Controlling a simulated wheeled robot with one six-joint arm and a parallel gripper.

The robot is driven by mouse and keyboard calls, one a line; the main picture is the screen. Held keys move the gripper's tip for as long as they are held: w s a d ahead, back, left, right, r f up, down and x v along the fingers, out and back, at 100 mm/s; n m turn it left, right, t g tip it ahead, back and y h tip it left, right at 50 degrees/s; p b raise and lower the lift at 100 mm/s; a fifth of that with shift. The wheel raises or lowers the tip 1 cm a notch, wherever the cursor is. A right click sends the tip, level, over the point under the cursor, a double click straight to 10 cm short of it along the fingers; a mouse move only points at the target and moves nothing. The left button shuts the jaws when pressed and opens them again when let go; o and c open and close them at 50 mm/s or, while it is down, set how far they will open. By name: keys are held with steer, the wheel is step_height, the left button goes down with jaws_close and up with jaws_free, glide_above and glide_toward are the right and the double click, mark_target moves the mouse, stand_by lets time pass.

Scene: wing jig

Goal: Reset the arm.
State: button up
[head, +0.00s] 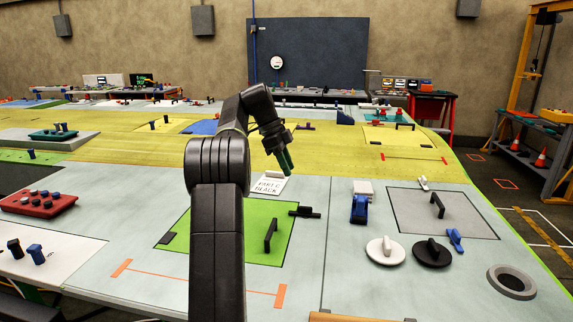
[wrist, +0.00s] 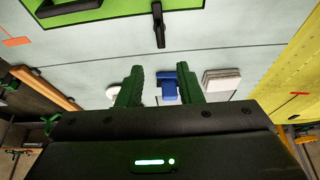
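My arm stands raised in the middle of the head view, and my gripper (head: 286,160) hangs above the wing surface near a small white sign. In the wrist view my gripper (wrist: 158,88) has its two green fingers apart, with a clear gap between them. The blue clamp-like part (wrist: 168,88) shows beyond the gap, on the surface below and not held. In the head view this blue part (head: 359,208) sits right of my gripper.
A green panel (head: 285,212) with black handles lies beside my arm. A grey panel (head: 465,225), a white disc (head: 385,251), a black disc (head: 432,253) and a grey ring (head: 512,281) lie to the right. A red cart (head: 432,112) stands beyond the wing's edge.

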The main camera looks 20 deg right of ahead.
mark_target(305, 207)
stand_by(0.4)
steer(key=x, duration=1.4)
steer(key=shift+a, duration=0.15)
steer(key=shift+r, duration=0.2)
